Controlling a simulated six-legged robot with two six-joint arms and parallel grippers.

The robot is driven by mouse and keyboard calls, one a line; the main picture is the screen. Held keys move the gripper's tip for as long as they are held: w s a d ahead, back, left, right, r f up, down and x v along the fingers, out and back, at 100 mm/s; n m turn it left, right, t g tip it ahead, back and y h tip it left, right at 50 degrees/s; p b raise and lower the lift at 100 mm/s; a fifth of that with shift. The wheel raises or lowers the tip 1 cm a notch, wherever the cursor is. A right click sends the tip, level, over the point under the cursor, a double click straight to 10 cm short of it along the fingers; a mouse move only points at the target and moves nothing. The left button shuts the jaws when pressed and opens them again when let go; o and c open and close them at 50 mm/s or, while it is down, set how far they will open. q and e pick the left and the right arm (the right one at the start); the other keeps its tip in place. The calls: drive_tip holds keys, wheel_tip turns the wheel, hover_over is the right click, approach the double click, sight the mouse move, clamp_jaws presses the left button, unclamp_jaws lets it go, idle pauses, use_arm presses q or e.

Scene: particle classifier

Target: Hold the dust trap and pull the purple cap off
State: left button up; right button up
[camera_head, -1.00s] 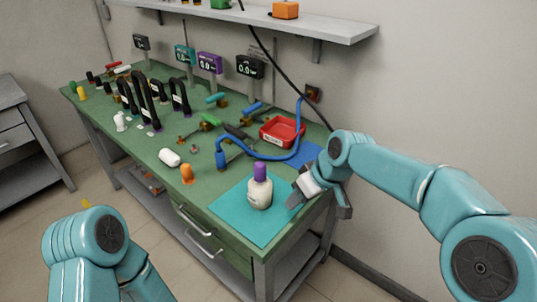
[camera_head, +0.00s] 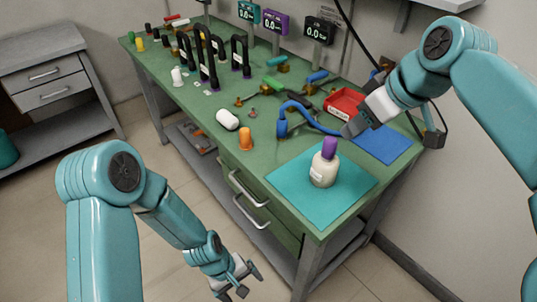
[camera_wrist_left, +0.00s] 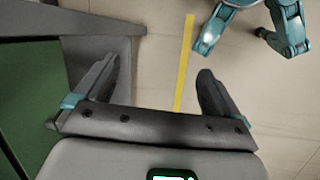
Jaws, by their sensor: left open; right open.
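The dust trap, a cream bottle (camera_head: 323,174), stands on the teal mat (camera_head: 296,196) near the table's front right corner. Its purple cap (camera_head: 329,148) is on top. My right gripper (camera_head: 392,134) is open and empty, behind and to the right of the bottle, apart from it. My left gripper (camera_head: 240,281) is open and empty, low in front of the table and well below the bottle. The left wrist view shows its two fingers (camera_wrist_left: 155,82) spread over the floor, with nothing between them. The bottle is not in that view.
Behind the mat lie a blue hose (camera_head: 304,106), a red tray (camera_head: 346,102) and a blue mat (camera_head: 384,145). An orange piece (camera_head: 245,139) and a white capsule (camera_head: 227,119) lie left of the bottle. Drawer handles (camera_head: 248,190) stick out of the table front near my left arm.

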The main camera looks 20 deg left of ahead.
use_arm(q)
drive_tip(key=w+r+n+t+h, duration=0.15)
drive_tip(key=w+r+n, duration=0.25)
drive_tip(key=r, duration=0.4)
drive_tip(key=w+a+r+n+t+h, duration=0.1)
drive_tip(key=w+r+n+h, duration=0.3)
drive_tip(key=r, duration=0.4)
drive_tip(key=w+r+n+t+h, duration=0.1)
drive_tip(key=w+r+n, duration=0.35)
drive_tip(key=r, duration=0.35)
drive_tip(key=n+t+h, duration=0.2)
drive_tip(key=t, duration=0.1)
approach(324, 169)
drive_tip(key=shift+m, duration=0.25)
drive_tip(key=w+d+f, duration=0.2)
drive_tip(key=d, duration=0.1)
drive_tip(key=w+d+f, duration=0.2)
drive_tip(key=w, duration=0.1)
drive_tip(key=w+d+f, duration=0.2)
drive_tip(key=d, duration=0.1)
drive_tip(key=shift+w+d+f, duration=0.15)
drive_tip(key=shift+d+f, duration=0.15)
drive_tip(key=shift+g+y, duration=0.25)
drive_tip(key=c, duration=1.6)
